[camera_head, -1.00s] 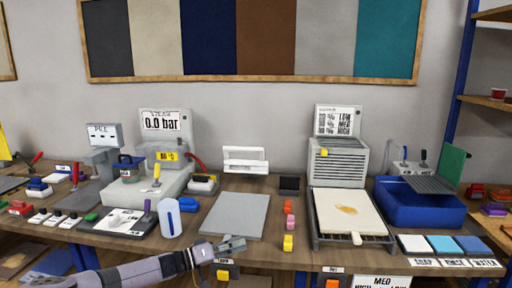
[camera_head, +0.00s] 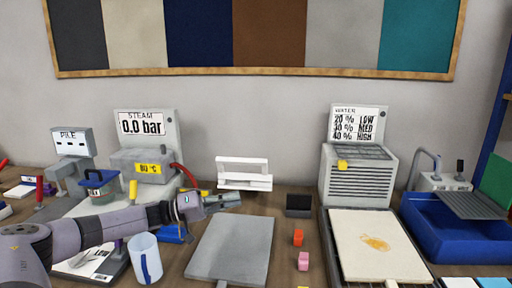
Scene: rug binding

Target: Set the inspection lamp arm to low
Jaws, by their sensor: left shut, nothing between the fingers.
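A white frame with an upper and a lower bar (camera_head: 243,173) stands at the back of the table against the wall; it may be the inspection lamp, but no label shows to confirm it. My left gripper (camera_head: 234,200) comes in from the left, shut and empty. It is in front of the white frame and just below its left part in the picture, over the back edge of the grey plate. I cannot tell whether it touches anything. My right gripper is not in view.
A grey plate (camera_head: 230,252) lies below my gripper. Left are the steam unit (camera_head: 147,125), a white mug (camera_head: 145,258) and a blue-handled box (camera_head: 101,185). Right are a dark block (camera_head: 299,205), small coloured blocks (camera_head: 298,238), the water unit (camera_head: 357,175) and a blue basin (camera_head: 440,225).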

